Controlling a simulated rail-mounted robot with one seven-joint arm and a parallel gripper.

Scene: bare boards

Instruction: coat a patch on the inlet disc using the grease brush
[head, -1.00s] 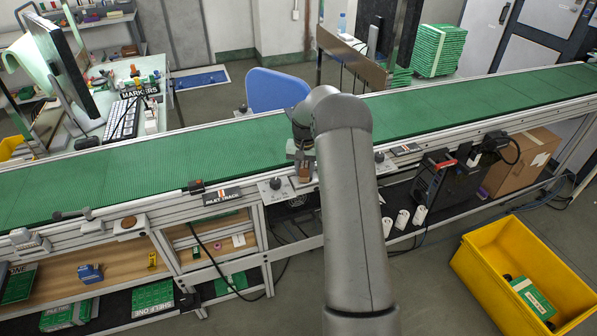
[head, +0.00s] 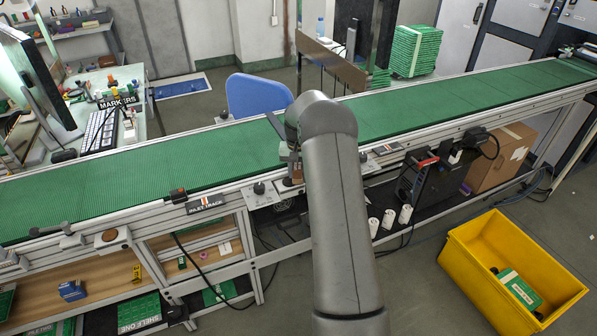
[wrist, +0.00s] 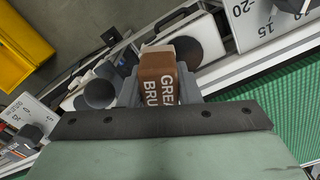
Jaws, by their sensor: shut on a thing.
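My gripper (head: 295,172) is shut on the grease brush, over the near edge of the conveyor in the head view. The grease brush (wrist: 158,78) is a brown block with white lettering, held between the fingers in the wrist view. In the head view only a bit of its brown body (head: 297,178) shows, and my arm hides much around it. A brown round disc (head: 106,236) sits on a pale plate on the conveyor's near rail, far to the left of my gripper. No label names it, so I cannot tell if it is the inlet disc.
The green conveyor (head: 140,170) runs across the view. An "INLET TRACK" label (head: 206,204) and a black knob (head: 259,188) sit on its near side. A yellow crate (head: 470,270) stands on the floor at right. Shelves (head: 60,297) lie below at left.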

